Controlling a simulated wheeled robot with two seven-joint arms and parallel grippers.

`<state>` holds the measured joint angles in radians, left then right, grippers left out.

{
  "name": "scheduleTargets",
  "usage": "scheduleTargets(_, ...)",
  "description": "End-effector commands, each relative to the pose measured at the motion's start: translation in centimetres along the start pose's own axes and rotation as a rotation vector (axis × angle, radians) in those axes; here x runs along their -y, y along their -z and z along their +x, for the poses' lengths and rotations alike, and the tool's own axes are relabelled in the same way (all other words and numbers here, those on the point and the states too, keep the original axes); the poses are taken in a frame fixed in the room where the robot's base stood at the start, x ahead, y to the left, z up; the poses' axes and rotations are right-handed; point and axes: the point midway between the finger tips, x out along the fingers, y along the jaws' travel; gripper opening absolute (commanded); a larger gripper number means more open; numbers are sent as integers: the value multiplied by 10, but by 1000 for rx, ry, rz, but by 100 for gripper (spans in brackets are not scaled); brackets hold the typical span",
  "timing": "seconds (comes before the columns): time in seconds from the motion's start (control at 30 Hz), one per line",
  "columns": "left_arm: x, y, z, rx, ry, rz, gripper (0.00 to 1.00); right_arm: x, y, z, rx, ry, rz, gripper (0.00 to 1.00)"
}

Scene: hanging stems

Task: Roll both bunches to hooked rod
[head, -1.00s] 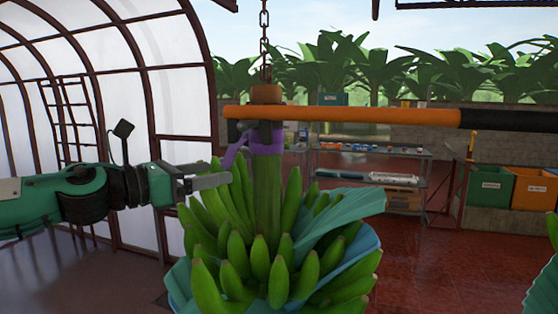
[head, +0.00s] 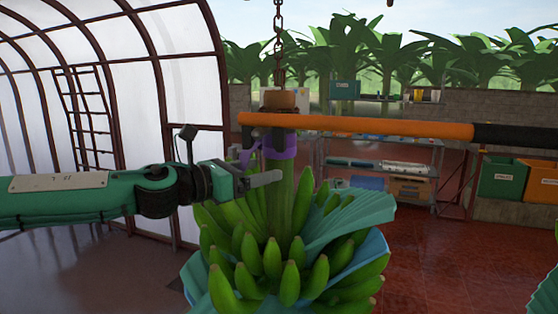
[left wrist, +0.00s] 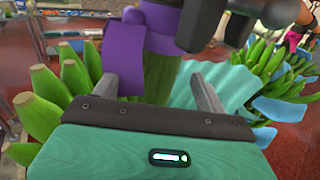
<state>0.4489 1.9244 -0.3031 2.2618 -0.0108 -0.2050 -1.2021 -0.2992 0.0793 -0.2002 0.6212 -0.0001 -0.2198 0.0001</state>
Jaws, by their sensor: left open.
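A purple band (head: 279,147) wraps the stem top, and teal-blue sheeting (head: 345,225) covers part of the fruit. My left gripper (head: 265,179) is at the stem just below the band. In the left wrist view its open fingers (left wrist: 153,84) stand either side of the stem; contact cannot be told. A second bunch shows in the left wrist view (left wrist: 285,70). No hook shows clearly. My right gripper is out of view.
A metal shelf (head: 380,150) with goods stands behind. Green (head: 502,179) and orange (head: 538,186) crates are at the right. A ladder-like frame (head: 85,120) and curved white wall stand at the left. The red floor (head: 440,265) is clear.

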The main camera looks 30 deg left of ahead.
Motion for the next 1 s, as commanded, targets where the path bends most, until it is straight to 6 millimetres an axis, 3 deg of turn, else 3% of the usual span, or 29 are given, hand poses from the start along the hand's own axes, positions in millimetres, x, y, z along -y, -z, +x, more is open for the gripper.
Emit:
scheduleTargets(0.57, -1, 0, 31, -1, -2, -3, 73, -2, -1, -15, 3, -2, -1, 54)
scheduleTargets(1.0, -1, 0, 50, -2, -3, 0, 73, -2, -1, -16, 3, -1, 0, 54)
